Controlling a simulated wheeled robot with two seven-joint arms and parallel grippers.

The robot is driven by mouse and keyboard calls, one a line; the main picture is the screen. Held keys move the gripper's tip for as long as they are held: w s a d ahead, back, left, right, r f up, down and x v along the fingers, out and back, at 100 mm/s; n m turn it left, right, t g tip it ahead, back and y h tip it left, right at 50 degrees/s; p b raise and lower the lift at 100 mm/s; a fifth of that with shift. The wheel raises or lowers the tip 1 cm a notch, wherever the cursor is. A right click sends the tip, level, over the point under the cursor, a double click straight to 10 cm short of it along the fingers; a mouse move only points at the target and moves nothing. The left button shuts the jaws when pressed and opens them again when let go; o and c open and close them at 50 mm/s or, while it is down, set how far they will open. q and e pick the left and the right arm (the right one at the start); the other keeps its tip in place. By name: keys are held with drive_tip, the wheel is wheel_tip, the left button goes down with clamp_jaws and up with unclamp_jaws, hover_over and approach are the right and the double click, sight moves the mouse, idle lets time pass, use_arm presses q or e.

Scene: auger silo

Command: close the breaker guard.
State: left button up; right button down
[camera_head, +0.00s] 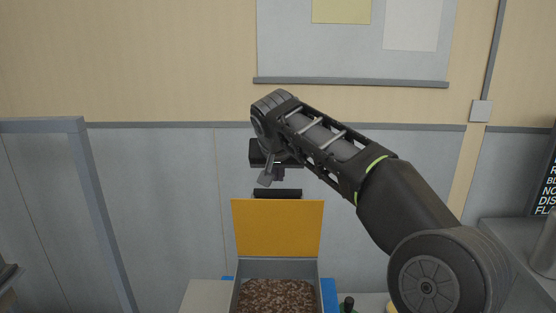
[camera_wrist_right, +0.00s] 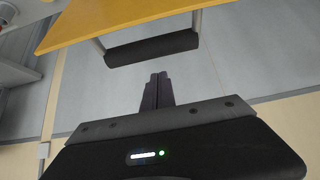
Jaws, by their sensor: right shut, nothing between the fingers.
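The breaker guard (camera_head: 278,228) is a yellow-orange panel standing raised at the back of an open grey box (camera_head: 236,290). A black handle bar (camera_head: 278,193) sits along its top edge. In the right wrist view the yellow panel (camera_wrist_right: 130,22) crosses the top, with the handle (camera_wrist_right: 152,48) on two brackets. My right gripper (camera_head: 279,174) is just above the handle in the head view. Its fingers (camera_wrist_right: 158,77) are together and empty, pointing towards the handle, with a gap between. My left gripper is not in view.
The box holds brown pellets (camera_head: 276,296). A blue edge shows beside it, and a dark knob (camera_head: 348,303) stands to its right. A grey wall panel is behind. A grey counter (camera_head: 515,235) is at the right.

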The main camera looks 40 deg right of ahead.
drive_tip(key=shift+s+a+f, duration=0.15)
drive_tip(key=shift+s+a, duration=0.5)
drive_tip(key=shift+s, duration=0.2)
drive_tip(key=shift+a+f, duration=0.1)
drive_tip(key=shift+f, duration=0.1)
drive_tip(key=shift+s, duration=0.1)
